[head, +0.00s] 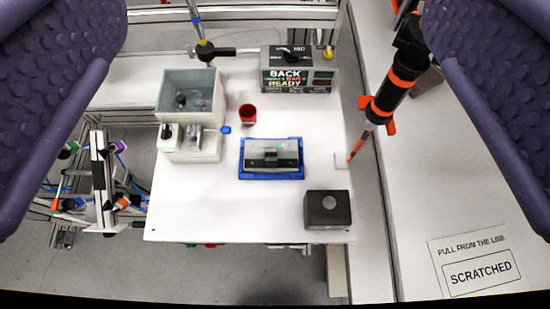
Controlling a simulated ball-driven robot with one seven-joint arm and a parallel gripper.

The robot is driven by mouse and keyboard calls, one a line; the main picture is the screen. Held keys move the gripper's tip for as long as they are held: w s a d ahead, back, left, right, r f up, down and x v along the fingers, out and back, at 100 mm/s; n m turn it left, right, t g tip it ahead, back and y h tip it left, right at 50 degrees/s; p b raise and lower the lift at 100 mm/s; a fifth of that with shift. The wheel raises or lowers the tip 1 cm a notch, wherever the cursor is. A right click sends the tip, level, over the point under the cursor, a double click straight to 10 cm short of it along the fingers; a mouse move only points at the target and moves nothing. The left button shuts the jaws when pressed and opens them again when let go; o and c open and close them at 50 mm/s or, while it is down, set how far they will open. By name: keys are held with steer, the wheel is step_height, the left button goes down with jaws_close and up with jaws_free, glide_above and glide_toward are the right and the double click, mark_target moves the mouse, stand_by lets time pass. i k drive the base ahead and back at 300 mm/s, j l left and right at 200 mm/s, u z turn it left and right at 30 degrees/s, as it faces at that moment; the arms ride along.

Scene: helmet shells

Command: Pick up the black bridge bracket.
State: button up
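A low dark-and-grey part (273,156) sits in a blue tray (242,173) at the middle of the white table. Its front face is dark with small round marks, and a small block stands on its top. It is the likeliest black bridge bracket, but it is too small to be sure. Small dark parts (181,99) also lie in a grey open bin (187,77) at the left. My gripper (275,130) is wide open and empty. Its purple padded fingers fill the left and right sides of the view, well apart from the tray.
A red cup (248,114) stands behind the tray. A control box (299,70) reading "BACK READY" is at the back. A dark box (328,209) is front right. A black-and-orange tool (393,90) hangs at the right. A "SCRATCHED" sign (480,269) lies lower right. The table's front left is clear.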

mark_target(268, 163)
steer(key=i+j, duration=0.7)
steer(key=i+l+z, duration=0.05)
steer(key=i, duration=0.05)
